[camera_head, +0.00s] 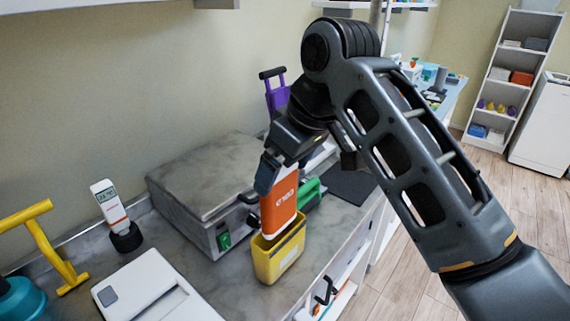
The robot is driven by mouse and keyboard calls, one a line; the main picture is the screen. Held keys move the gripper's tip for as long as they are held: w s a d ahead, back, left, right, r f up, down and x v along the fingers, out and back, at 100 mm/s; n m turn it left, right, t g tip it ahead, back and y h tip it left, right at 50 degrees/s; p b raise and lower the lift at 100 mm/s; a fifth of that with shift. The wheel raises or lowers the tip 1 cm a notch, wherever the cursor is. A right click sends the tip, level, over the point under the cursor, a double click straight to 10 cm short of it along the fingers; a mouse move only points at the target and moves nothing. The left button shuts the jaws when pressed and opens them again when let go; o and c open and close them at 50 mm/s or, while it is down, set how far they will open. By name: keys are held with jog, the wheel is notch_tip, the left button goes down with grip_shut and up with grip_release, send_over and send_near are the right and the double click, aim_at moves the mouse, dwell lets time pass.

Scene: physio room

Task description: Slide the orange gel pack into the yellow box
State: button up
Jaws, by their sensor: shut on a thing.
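The orange gel pack (279,208) is upright, slightly tilted, with white lettering on its face. My gripper (272,176) is shut on its upper end from above. The yellow box (277,259) stands open-topped on the grey counter, directly below the pack. The pack's lower end is at the box's opening and seems to reach just inside the rim; its exact depth cannot be told. One finger shows on the left of the pack; the other is mostly hidden.
A grey appliance with a marbled lid (205,180) stands close on the left. A green object (309,192) lies just behind the box. A white device (155,290), a yellow frame (42,240) and a thermometer-like device (111,208) are at left. The counter's front edge is close on the right.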

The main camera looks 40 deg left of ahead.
aim_at(285, 192)
jog(key=shift+f+b, duration=0.5)
jog(key=shift+f, duration=2.2)
dwell(0.4)
jog(key=o, duration=0.9)
jog(key=shift+r+p, duration=1.25)
jog(key=shift+r, duration=3.2)
jog(key=shift+s, duration=0.1)
